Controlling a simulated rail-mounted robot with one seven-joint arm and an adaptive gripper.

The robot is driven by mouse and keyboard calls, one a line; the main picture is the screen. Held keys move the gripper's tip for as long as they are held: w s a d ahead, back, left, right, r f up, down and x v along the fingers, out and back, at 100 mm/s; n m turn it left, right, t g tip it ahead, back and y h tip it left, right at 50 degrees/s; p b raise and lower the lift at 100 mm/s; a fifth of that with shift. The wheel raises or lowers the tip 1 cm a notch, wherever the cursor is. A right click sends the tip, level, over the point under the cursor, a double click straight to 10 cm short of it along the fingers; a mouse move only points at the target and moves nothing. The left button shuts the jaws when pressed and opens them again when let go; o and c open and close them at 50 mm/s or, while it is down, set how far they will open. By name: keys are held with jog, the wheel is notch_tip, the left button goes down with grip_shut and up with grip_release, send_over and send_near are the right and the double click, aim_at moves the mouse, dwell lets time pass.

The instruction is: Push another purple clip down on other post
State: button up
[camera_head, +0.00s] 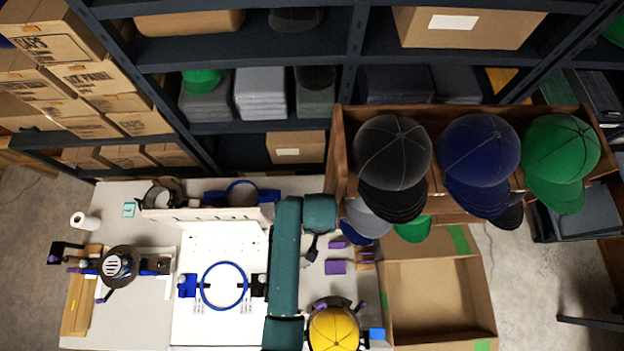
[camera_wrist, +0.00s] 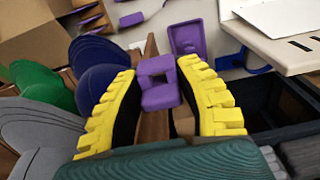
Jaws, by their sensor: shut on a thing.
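My gripper (camera_wrist: 160,72) shows in the wrist view with two yellow ridged fingers. It is shut on a purple clip (camera_wrist: 158,92), held between the fingers. In the head view my teal arm reaches up toward the cap rack, and the fingers and held clip cannot be made out. Another purple piece (camera_wrist: 187,38) lies beyond the fingers in the wrist view. In the head view, purple pieces (camera_head: 335,267) lie on the table right of my arm. A dark round holder (camera_head: 118,265) stands at the left with small side fittings and a bit of purple (camera_head: 73,268). I cannot tell which fitting is the post.
A white board (camera_head: 205,325) with a blue ring (camera_head: 223,286) lies mid-table. A wooden rack (camera_head: 340,150) with several caps stands at the right, above an open cardboard box (camera_head: 435,300). A yellow cap (camera_head: 334,329) is at the front. Shelves fill the back.

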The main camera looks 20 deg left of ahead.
jog(key=s+d, duration=1.5)
jog(key=s, duration=0.3)
jog(key=shift+s, duration=0.15)
